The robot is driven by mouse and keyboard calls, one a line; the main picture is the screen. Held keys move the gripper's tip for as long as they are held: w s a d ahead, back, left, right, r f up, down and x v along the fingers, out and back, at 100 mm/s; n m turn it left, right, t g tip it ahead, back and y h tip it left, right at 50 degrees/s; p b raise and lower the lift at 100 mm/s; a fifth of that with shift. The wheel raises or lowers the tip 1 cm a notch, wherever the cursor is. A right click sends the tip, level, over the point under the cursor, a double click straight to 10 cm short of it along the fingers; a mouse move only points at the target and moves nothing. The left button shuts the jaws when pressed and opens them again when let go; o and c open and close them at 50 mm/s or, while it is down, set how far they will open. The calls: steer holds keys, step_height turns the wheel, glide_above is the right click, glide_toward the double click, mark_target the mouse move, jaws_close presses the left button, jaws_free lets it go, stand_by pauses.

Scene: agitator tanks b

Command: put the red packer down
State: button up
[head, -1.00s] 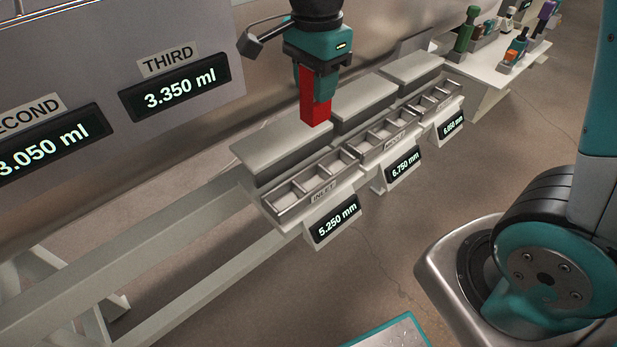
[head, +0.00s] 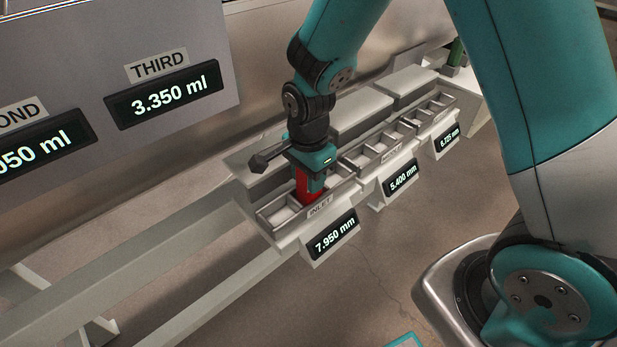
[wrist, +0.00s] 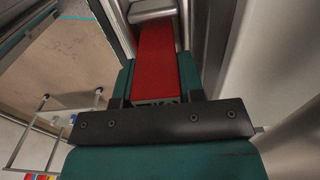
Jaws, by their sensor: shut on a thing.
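The red packer (head: 305,187) is a red rectangular block, held upright. My gripper (head: 312,174) is shut on its upper part. The packer's lower end is down in the tray marked INLET (head: 266,227), seemingly in the middle compartment. The tray's front wall and label hide its bottom, so I cannot tell whether it touches the floor. In the wrist view the red packer (wrist: 158,58) runs out from between my gripper's jaws (wrist: 157,85) to grey metal edges at its far end.
The display (head: 335,235) below the INLET tray reads 7.950 mm. Two similar trays continue to the right, with displays, the nearer (head: 401,178) reading 5.400 mm. Grey blocks (head: 362,112) stand behind the trays. A display marked THIRD (head: 162,93) reads 3.350 ml.

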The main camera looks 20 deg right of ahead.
steer(key=shift+f, duration=0.2)
steer(key=o, duration=1)
steer(key=shift+r, duration=0.1)
step_height(320, 180, up, 8)
steer(key=p, duration=0.7)
steer(key=shift+f, duration=0.2)
